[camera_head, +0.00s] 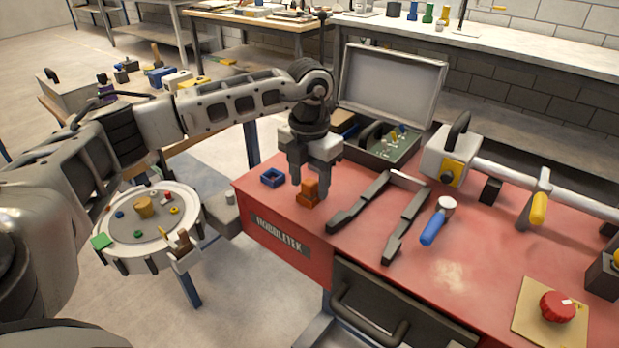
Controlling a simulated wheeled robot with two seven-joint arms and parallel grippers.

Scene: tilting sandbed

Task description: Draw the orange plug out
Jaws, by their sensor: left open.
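The orange plug (311,187) is a small upright block on the red bench top, near its left front edge. A wider, darker orange-brown part (307,201) shows at its foot; I cannot tell whether this is a socket or part of the plug. My left gripper (309,182) points down from above with its fingers apart, one on each side of the plug. I cannot tell whether either finger touches it. My right gripper is not in view.
A blue square ring (272,178) lies just left of the plug. A dark two-pronged tool (408,222) and a blue-handled tool (435,225) lie to the right. An open case (434,80) stands behind. A round tray (112,255) is at the left.

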